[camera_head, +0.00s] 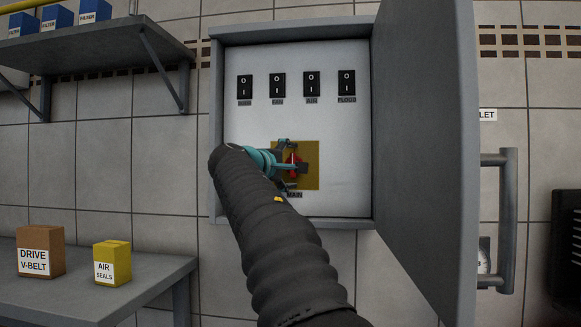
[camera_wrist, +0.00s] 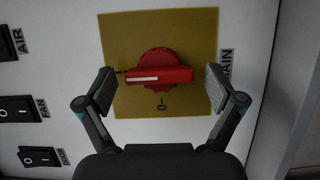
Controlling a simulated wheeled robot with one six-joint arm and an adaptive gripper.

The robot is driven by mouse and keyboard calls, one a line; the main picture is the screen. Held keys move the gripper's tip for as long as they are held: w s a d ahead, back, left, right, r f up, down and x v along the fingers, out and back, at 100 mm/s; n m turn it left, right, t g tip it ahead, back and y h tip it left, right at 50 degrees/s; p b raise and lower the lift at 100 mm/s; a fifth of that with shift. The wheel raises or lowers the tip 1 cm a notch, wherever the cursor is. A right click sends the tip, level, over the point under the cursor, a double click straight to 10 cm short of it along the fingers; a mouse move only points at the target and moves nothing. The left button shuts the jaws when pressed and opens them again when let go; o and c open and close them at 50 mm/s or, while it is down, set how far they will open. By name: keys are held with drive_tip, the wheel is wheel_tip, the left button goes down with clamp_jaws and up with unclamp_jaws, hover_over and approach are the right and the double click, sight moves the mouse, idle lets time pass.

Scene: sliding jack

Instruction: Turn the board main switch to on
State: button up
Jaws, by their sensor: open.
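The main switch is a red rotary handle (camera_head: 293,158) on a yellow plate (camera_head: 312,152), low inside the open grey cabinet, above a MAIN label (camera_head: 294,195). In the wrist view the red handle (camera_wrist: 160,76) lies across the picture, with a white stripe on its left half. A small dark mark (camera_wrist: 162,103) is on the plate below it; I cannot read it surely. My gripper (camera_wrist: 160,85) is open, one finger beyond each end of the handle, with gaps visible. In the head view my gripper (camera_head: 286,165) partly hides the switch and plate.
Several black rocker switches (camera_head: 278,85) sit above the yellow plate. The cabinet door (camera_head: 428,150) stands open on the right, close beside the panel. A table with boxes (camera_head: 41,251) is at lower left, and a shelf (camera_head: 95,45) at upper left.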

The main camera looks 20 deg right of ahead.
drive_tip(key=shift+a, duration=0.1)
drive_tip(key=v, duration=1.2)
drive_tip(key=w+a+f+y, duration=0.3)
drive_tip(key=f+y, duration=0.1)
drive_tip(key=f, duration=0.7)
drive_tip(key=s+a+f+g+y, duration=0.1)
drive_tip(key=s+f+y, duration=0.15)
drive_tip(key=f, duration=0.45)
drive_tip(key=s+a+f+g+y, duration=0.1)
drive_tip(key=s+f+y, duration=0.15)
drive_tip(key=f, duration=0.55)
drive_tip(key=s+a+f+m+y, duration=0.1)
drive_tip(key=s+f+m+y, duration=0.1)
drive_tip(key=s+f, duration=0.4)
drive_tip(key=s+a+f+m+g+y, duration=0.1)
drive_tip(key=s+f+m+y, duration=0.1)
drive_tip(key=s+f, duration=0.5)
drive_tip(key=s+a+f+m+g+y, duration=0.1)
drive_tip(key=s+f, duration=0.5)
drive_tip(key=s, duration=1)
drive_tip(key=shift+s+a+f+m+y, duration=0.2)
drive_tip(key=shift+a+m+y, duration=0.25)
drive_tip(key=shift+m, duration=0.35)
